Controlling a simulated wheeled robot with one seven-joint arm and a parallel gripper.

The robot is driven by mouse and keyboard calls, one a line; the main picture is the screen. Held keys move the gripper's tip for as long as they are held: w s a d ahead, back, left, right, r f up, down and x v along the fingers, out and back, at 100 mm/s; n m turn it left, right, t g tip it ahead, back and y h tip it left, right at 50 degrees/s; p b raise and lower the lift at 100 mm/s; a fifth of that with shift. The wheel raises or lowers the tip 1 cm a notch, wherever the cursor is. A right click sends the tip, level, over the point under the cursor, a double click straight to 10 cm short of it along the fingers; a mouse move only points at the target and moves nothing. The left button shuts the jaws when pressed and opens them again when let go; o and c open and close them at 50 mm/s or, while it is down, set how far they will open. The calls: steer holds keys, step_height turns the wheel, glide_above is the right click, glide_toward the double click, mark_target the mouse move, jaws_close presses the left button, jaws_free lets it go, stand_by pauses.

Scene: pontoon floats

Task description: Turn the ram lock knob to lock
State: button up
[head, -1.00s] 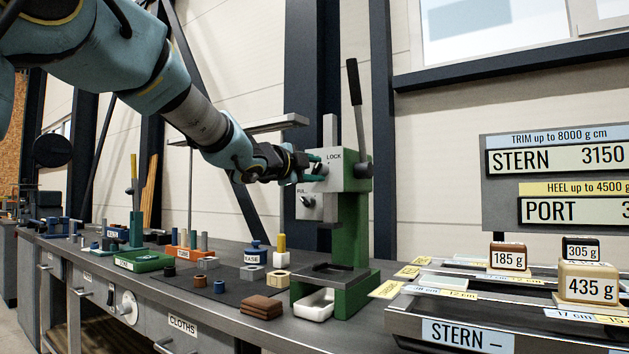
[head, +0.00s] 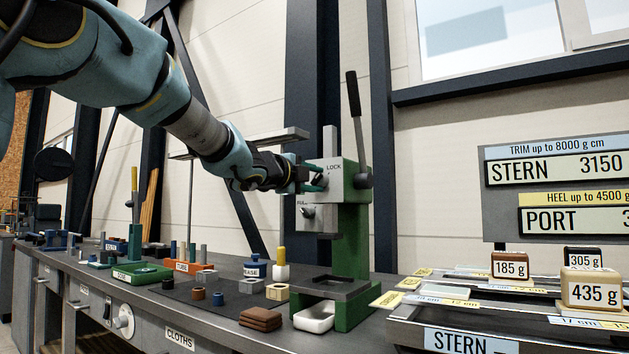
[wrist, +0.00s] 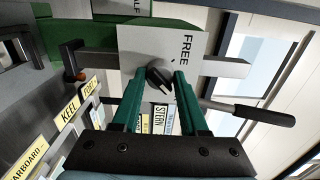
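The ram lock knob (wrist: 159,75) is a dark round knob with a raised grip on the grey head of the green press (head: 352,232). In the wrist view it lies between my gripper's green fingertips (wrist: 160,76), close to both. Contact is not clear. The word FREE shows on the plate to one side in the wrist view, and LOCK shows in the head view.
The press's long lever (head: 354,95) rises above the head. A white tray (head: 314,316) and brown cloths (head: 261,318) sit at the press foot. Small parts lie on the bench to the left. A balance with weight blocks (head: 590,291) stands on the right.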

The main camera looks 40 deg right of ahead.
steer(key=o, duration=0.4)
steer(key=shift+o, duration=0.2)
steer(key=v, duration=1.1)
steer(key=shift+b, duration=0.4)
steer(key=shift+d, duration=0.1)
